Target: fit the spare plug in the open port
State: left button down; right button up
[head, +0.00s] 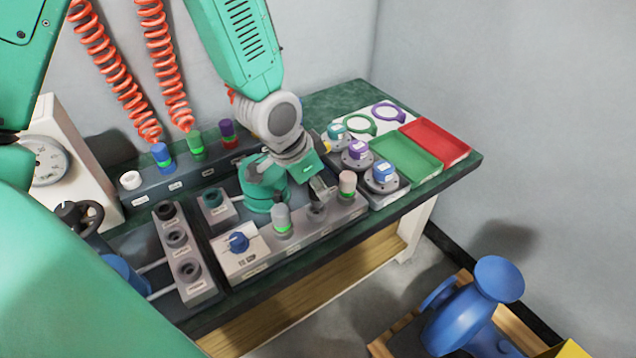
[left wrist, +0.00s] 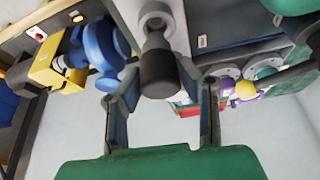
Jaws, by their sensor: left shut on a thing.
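My left gripper (head: 319,188) reaches down over the grey port block (head: 262,258) on the bench. In the left wrist view its fingers (left wrist: 162,88) are shut on a dark grey plug (left wrist: 163,72). The plug's narrower, lighter end points at a round grey port (left wrist: 155,16); I cannot tell how far it is in. In the head view the port (head: 316,211) is partly covered by the gripper. It lies between a grey plug with a green band (head: 282,221) and a pinkish plug (head: 347,185), both upright. My right gripper is not in view.
A blue knob (head: 238,242) sits at the block's left end. A rack with several round sockets (head: 186,268) stands left. Capped flanges (head: 357,153), a green tray (head: 404,158) and a red tray (head: 436,141) are right. A blue valve body (head: 470,310) stands below the bench.

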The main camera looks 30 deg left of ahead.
pick_arm(q)
jog(key=shift+a, duration=0.15)
jog(key=shift+f+b, duration=0.4)
jog(key=shift+f, duration=1)
dwell(0.4)
jog(key=c, duration=1)
grip_release()
jog(key=shift+c, duration=0.2)
jog(key=v, duration=1.2)
